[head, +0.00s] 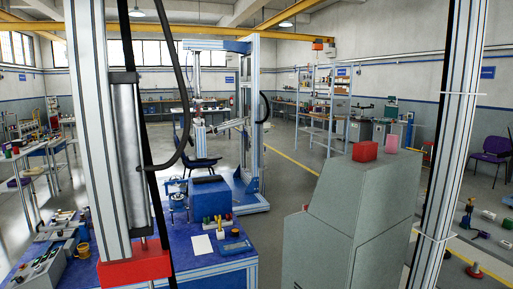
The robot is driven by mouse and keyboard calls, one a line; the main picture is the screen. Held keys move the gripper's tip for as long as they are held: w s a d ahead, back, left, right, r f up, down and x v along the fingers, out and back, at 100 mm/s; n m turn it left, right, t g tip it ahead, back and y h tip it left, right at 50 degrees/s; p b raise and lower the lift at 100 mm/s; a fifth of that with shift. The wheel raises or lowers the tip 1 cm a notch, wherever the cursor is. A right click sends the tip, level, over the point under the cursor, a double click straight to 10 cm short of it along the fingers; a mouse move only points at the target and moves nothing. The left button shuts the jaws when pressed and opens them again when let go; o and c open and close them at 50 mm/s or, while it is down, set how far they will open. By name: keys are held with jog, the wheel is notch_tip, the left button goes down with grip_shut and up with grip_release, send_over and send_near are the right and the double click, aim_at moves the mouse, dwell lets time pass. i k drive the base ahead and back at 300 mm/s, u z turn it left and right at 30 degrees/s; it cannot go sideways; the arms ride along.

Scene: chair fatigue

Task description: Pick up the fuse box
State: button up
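I cannot tell for sure which thing is the fuse box. A red box (365,151) lies on top of the grey cabinet (340,215), right of the middle in the head view. A smaller pink block (392,144) stands just behind it to the right. A larger blue box (210,196) sits on the blue table (205,262) left of the middle. My gripper is not in this view, so its distance to these things and its state do not show.
Aluminium posts stand close at the left (88,130) and right (455,120). A red block (135,268) is at the foot of the left one. Small items crowd the blue table. Open floor (290,165) lies behind the cabinet. A purple chair (490,148) is far right.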

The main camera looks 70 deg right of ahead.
aim_at(363, 152)
jog(key=i, duration=0.3)
jog(key=z, duration=3.55)
jog(key=i, duration=1.6)
